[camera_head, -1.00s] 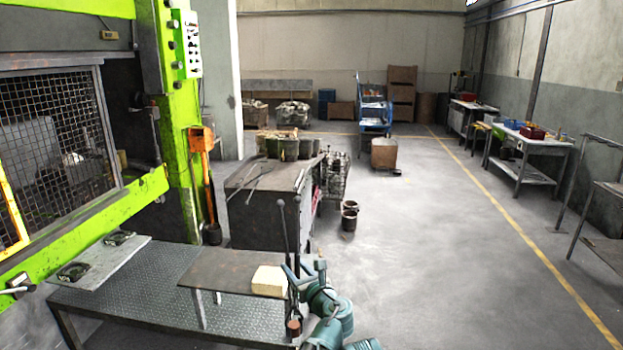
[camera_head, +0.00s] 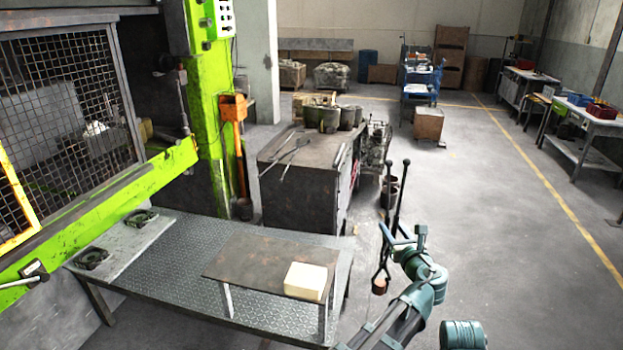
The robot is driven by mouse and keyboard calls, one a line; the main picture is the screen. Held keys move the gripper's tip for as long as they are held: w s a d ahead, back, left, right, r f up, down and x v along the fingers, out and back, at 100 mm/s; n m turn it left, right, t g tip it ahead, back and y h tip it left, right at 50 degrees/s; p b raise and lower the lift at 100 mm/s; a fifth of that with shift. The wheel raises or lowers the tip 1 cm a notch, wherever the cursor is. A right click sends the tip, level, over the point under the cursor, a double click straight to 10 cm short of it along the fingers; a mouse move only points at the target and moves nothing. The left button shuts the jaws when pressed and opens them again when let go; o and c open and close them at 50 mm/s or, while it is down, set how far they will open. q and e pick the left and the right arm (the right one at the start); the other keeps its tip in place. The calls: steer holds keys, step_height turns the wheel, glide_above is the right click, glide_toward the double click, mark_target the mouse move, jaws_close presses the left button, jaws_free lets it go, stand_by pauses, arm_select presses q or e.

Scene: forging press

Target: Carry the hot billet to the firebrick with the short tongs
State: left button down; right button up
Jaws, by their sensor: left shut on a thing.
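The short tongs (camera_head: 399,197) hang upright in my left gripper (camera_head: 402,232), which is shut on them. Two thin dark handles with ball ends rise above the gripper. The jaws hang below and hold the billet (camera_head: 380,285), a small reddish-brown cylinder. The firebrick (camera_head: 305,281) is a cream block on the right end of a raised dark plate (camera_head: 262,262). The billet hangs to the right of the firebrick, apart from it in the picture. My right gripper is not in view.
The plate stands on legs on a chequered steel table (camera_head: 195,270). A green press (camera_head: 208,110) with a mesh guard is at left. A dark cabinet (camera_head: 300,190) with pots and loose tools on top stands behind. Open floor (camera_head: 500,230) lies to the right.

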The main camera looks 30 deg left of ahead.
arm_select(q)
steer(key=a+r+n+g+y+p, duration=0.1)
steer(key=a+r+p, duration=0.2)
steer(key=a, duration=1)
steer(key=s+a+r+n+g+y+p, duration=0.1)
steer(key=a+r+p, duration=0.3)
steer(key=a, duration=0.8)
steer(key=shift+a+r+n+g+y, duration=0.4)
steer(key=shift+n+g+y, duration=0.3)
steer(key=shift+g, duration=0.1)
steer(key=shift+s+f, duration=0.1)
steer(key=shift+f, duration=0.1)
step_height(320, 180, down, 10)
steer(key=b, duration=1)
steer(key=shift+r, duration=0.2)
steer(key=shift+s+d+f+b, duration=0.1)
steer(key=shift+f+b, duration=0.45)
steer(key=c, duration=0.8)
jaws_free()
steer(key=shift+o, duration=0.2)
steer(key=shift+o, duration=0.4)
